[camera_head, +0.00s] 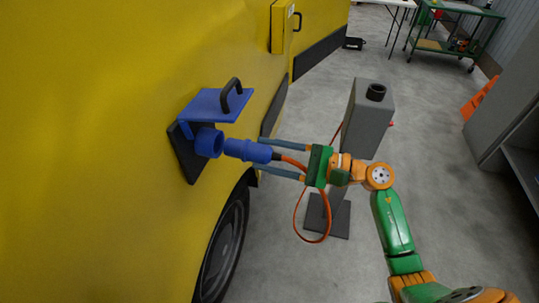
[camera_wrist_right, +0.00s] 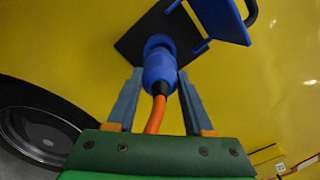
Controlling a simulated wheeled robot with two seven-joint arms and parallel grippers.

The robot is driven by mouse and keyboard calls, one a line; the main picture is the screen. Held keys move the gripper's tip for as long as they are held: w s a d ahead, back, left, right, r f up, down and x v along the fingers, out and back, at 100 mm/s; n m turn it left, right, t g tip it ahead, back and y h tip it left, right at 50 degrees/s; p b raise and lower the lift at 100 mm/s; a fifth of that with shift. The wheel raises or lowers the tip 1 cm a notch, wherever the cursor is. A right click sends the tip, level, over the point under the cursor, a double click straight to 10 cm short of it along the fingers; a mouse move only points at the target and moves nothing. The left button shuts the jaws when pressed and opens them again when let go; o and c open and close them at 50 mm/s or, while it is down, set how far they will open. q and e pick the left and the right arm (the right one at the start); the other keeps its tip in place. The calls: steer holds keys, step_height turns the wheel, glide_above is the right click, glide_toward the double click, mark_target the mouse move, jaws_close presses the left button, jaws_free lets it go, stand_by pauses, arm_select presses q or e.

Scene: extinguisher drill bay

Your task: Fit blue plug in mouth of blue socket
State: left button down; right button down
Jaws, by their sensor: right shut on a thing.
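The blue plug (camera_head: 247,151) has an orange cable at its back end. My right gripper (camera_head: 258,154) is shut on it, one finger on each side; the wrist view also shows the plug (camera_wrist_right: 159,75) between the fingers (camera_wrist_right: 157,74). The blue socket (camera_head: 208,142) sits on a dark plate on the yellow vehicle, under a raised blue lid (camera_head: 212,103). The plug's nose points left at the socket's mouth, right in front of it. Whether they touch I cannot tell. In the wrist view the plug hides most of the socket. My left gripper is not in view.
A grey charging post (camera_head: 367,118) stands behind my right wrist, and the orange cable (camera_head: 298,218) loops down beside it. The yellow vehicle (camera_head: 110,200) fills the left, with a wheel (camera_head: 224,250) below the socket. A green cart (camera_head: 455,45) stands far back.

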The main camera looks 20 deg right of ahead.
mark_target(244, 150)
stand_by(0.4)
steer(key=shift+b, duration=0.4)
steer(key=shift+b, duration=0.45)
steer(key=shift+x, duration=2.65)
steer(key=shift+c, duration=1)
jaws_free()
